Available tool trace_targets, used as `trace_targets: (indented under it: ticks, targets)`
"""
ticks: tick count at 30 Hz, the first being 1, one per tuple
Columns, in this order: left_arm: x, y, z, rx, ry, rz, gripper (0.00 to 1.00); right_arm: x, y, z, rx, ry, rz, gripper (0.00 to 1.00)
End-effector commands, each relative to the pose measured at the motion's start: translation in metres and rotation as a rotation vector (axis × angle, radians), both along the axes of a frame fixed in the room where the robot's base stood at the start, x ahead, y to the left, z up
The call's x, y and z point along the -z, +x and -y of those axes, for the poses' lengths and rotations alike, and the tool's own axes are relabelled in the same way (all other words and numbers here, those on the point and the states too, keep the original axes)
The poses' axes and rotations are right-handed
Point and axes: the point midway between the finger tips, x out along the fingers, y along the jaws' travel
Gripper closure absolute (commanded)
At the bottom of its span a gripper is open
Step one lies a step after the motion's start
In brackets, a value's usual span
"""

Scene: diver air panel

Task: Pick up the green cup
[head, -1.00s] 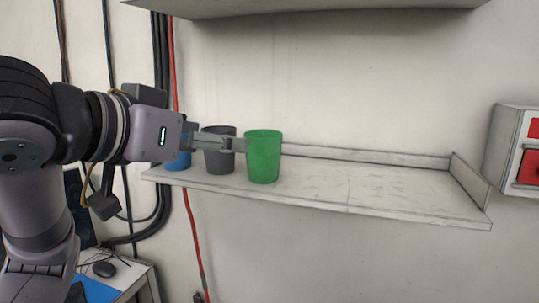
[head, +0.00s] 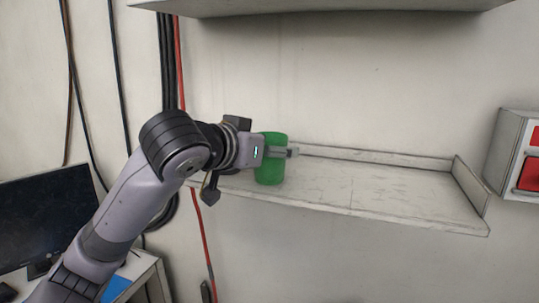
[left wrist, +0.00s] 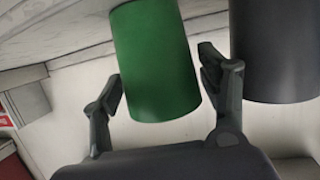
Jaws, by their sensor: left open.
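The green cup (head: 270,175) stands on the left part of the wall shelf in the head view. My left gripper (head: 290,153) reaches across it from the left and hides part of its upper half. In the left wrist view the green cup (left wrist: 155,60) is between the two open fingers of the gripper (left wrist: 162,72). The left finger is close to the cup's side, and the right finger sits between it and a dark grey cup (left wrist: 277,50). I cannot tell whether either finger touches the green cup. My right gripper is not in view.
The shelf (head: 390,190) is bare to the right of the green cup, with a low back rim and an end plate. A cabinet with red parts (head: 520,160) is on the right wall. A monitor (head: 45,215) stands lower left. Cables run down the wall.

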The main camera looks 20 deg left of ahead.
Motion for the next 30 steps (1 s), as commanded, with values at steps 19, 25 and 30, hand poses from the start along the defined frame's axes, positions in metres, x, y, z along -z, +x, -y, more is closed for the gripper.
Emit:
trace_targets:
  ticks: [19, 25, 30]
  targets:
    - [0.0016, 0.0034, 0.0007, 0.000, 0.000, 0.000, 0.57, -0.0003, -0.0045, 0.0056, -0.001, -0.007, -0.008, 0.60]
    - [0.0015, 0.0034, 0.0007, 0.000, 0.000, 0.000, 0.65, -0.0003, -0.0043, 0.0055, -0.001, -0.007, -0.008, 0.60]
    - [0.0005, 0.0035, 0.0007, 0.000, 0.000, 0.001, 0.65, -0.0003, -0.0040, 0.0055, -0.001, -0.007, -0.007, 0.60]
